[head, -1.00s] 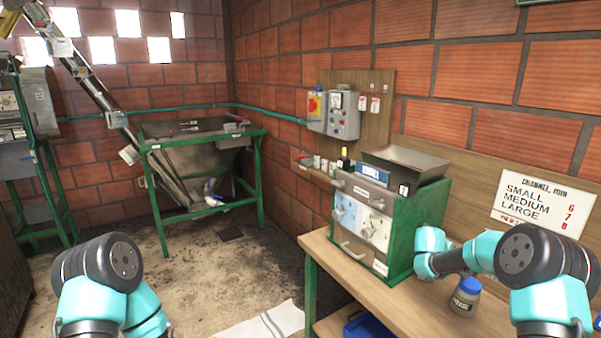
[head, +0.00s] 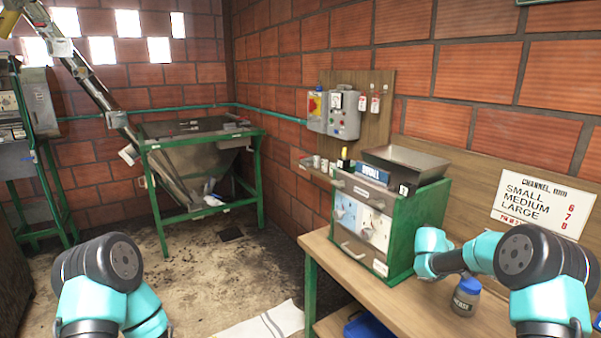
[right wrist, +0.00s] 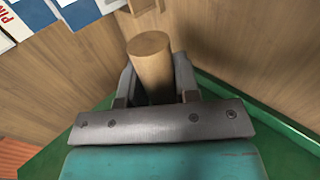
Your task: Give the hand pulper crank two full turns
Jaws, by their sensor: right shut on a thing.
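The hand pulper (head: 403,232) is a green box with a pale front and a metal hopper (head: 405,166) on top. It stands on the wooden bench (head: 333,262) at the right of the head view. My right arm reaches to its right side, and the gripper is hidden there in the head view. In the right wrist view my right gripper (right wrist: 153,77) is shut on a round wooden crank handle (right wrist: 150,46). The rest of the crank is hidden. My left arm shows at the lower left, with its gripper out of view.
A labelled jar (head: 465,297) stands on the bench close beside my right arm. A sign (head: 543,203) is on the board behind. A control box (head: 343,115) is on the wall. A green-framed metal hopper (head: 205,165) stands farther back. The floor between is largely clear.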

